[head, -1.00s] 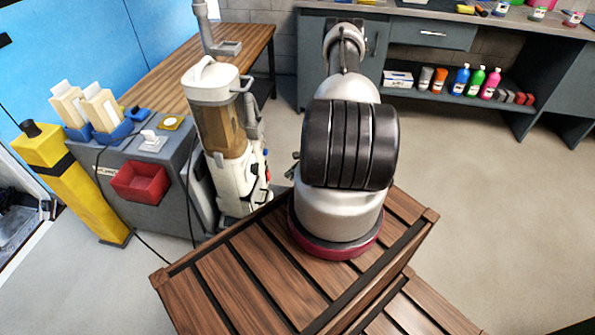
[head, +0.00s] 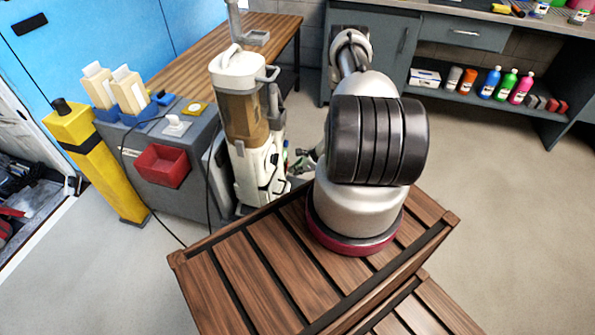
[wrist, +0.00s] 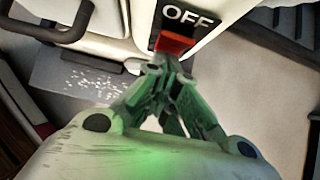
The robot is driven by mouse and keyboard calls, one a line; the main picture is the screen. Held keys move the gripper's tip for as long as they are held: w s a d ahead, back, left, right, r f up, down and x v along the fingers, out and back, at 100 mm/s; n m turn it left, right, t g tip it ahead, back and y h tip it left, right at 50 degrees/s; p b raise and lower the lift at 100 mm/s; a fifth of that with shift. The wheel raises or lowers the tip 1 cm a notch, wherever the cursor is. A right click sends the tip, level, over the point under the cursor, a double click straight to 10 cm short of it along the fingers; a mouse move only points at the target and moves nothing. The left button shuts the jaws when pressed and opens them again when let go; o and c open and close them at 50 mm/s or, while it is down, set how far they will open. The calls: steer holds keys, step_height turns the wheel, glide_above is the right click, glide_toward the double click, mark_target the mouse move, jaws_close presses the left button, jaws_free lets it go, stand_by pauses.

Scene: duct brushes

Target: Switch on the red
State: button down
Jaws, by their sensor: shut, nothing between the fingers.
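A red switch (wrist: 176,44) sits on the pale body of an upright vacuum cleaner, just below a black label reading OFF. The vacuum cleaner (head: 258,172) stands upright on the floor behind the wooden crate, with a white top and a brown see-through canister. My gripper (wrist: 164,62) is shut and empty. Its fingertips are at the lower edge of the red switch in the wrist view; I cannot tell whether they touch it. In the head view my gripper (head: 301,160) is small, close to the vacuum's right side, and the switch is not clear there.
A grey cabinet with a red bin (head: 163,166) and a yellow post (head: 98,165) stand at the left. A wooden bench (head: 215,62) is behind. Open floor (head: 510,220) lies at the right.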

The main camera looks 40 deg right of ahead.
steer(key=shift+r, duration=0.15)
steer(key=shift+r, duration=0.7)
steer(key=shift+d, duration=0.1)
